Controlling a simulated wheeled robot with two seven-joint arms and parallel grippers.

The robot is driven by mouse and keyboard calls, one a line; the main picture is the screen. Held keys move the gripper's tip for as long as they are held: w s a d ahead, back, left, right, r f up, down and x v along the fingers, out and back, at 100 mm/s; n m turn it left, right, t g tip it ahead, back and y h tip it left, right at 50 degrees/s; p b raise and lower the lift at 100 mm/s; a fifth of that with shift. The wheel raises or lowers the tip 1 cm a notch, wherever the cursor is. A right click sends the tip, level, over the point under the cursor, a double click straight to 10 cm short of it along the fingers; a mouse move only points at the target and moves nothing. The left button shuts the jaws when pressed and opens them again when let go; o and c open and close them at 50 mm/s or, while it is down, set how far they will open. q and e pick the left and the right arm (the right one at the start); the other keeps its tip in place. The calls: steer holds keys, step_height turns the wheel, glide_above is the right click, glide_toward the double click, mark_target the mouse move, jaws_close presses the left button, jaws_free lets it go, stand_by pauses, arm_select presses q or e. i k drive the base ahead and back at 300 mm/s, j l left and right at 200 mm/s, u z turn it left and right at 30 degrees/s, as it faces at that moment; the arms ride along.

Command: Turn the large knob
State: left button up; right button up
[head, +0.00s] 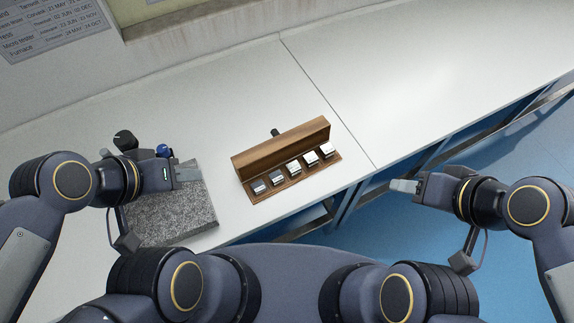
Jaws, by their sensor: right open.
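A black round knob (124,139), the larger of two knobs in view, stands at the left behind my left forearm. A smaller blue knob (163,150) is to its right, just behind my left gripper. The lower parts of both are hidden by my arm. My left gripper (190,173) is over the far part of a speckled grey stone plate (180,215), pointing right, with its fingers to the right of both knobs. Its finger gap cannot be made out. My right gripper (402,186) is open and empty, off the table's front edge and far from the knobs.
A wooden holder (280,145) with several small metal blocks stands right of the stone plate. A small dark object (275,132) shows behind it. The white table (400,75) is clear at the right. A wall with a printed sign (55,28) is behind.

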mark_target(124, 140)
steer(key=k+l, duration=0.15)
steer(key=l, duration=0.15)
steer(key=k+l+u, duration=0.1)
steer(key=l, duration=0.2)
steer(key=j+u, duration=0.1)
steer(key=u, duration=0.3)
steer(key=i+j+u, duration=0.1)
steer(key=u, duration=0.3)
steer(key=i+u, duration=0.1)
steer(key=u, duration=0.3)
steer(key=i+j+u, duration=0.1)
steer(key=u, duration=0.3)
steer(key=i, duration=0.1)
steer(key=k, duration=0.3)
steer(key=i+z, duration=0.1)
steer(key=i+j, duration=0.05)
steer(key=i, duration=0.05)
